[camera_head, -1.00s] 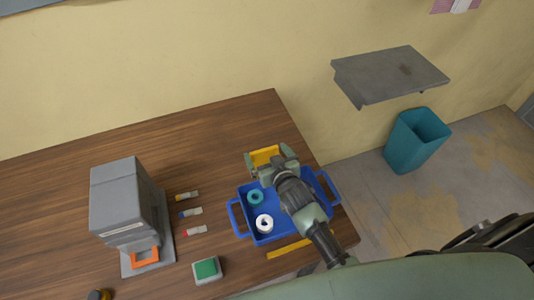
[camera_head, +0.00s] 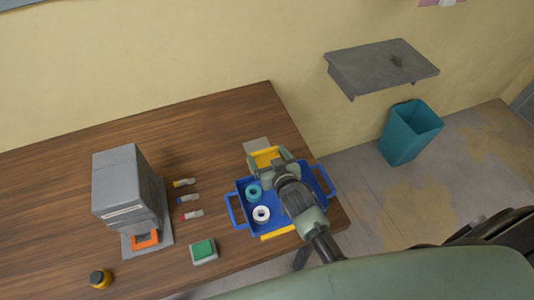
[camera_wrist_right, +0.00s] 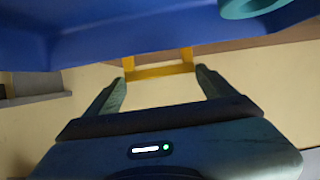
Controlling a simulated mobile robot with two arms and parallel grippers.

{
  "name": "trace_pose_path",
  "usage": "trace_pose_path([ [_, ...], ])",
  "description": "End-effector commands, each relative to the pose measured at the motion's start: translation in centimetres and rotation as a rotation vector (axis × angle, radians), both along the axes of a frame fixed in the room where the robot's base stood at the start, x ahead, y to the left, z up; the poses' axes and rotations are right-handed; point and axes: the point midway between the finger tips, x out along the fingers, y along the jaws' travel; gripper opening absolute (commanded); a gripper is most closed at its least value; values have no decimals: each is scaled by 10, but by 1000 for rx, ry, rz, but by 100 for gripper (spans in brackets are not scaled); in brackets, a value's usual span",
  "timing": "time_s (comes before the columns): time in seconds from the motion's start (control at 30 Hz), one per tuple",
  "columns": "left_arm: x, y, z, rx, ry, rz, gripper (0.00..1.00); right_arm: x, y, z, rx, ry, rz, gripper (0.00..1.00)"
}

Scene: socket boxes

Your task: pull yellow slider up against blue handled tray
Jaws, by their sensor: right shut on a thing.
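The blue handled tray (camera_head: 238,211) sits at the table's right end, with a handle on its left and right sides. It also fills the top of the right wrist view (camera_wrist_right: 100,35). The yellow slider (camera_head: 265,154) is at the tray's back side; my gripper hides whether they touch. My right gripper (camera_head: 267,159) reaches over the tray and is shut on the slider, whose yellow bar (camera_wrist_right: 160,72) shows between the fingers. A second yellow strip (camera_head: 278,232) lies along the tray's front edge. My left gripper is not in view.
The tray holds a teal ring (camera_head: 254,192) and a white ring (camera_head: 261,214). A grey machine (camera_head: 128,190), several small coloured tubes (camera_head: 188,199) and a green-topped box (camera_head: 203,251) stand to the left.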

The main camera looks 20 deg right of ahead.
Motion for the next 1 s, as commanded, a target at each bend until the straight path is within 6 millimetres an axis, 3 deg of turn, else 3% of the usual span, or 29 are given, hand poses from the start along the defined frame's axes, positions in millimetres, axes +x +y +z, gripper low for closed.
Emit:
trace_pose_path([
  [0.07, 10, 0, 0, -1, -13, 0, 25, -2, 0, -4, 1, 9, 0, 12],
  [0.1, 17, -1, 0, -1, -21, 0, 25, -2, 0, -4, 1, 9, 0, 96],
  [0.13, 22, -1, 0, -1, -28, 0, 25, -2, 0, -4, 1, 9, 0, 100],
  [0.27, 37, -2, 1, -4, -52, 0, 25, -1, 0, -3, 1, 7, 0, 100],
  [0.47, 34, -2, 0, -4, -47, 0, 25, -6, 0, -1, 1, 5, 0, 100],
  [0.8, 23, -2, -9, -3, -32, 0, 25, -55, -2, 17, 0, 8, -1, 100],
  [1.0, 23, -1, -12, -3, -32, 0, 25, -72, -3, 25, -1, 8, -1, 100],
])
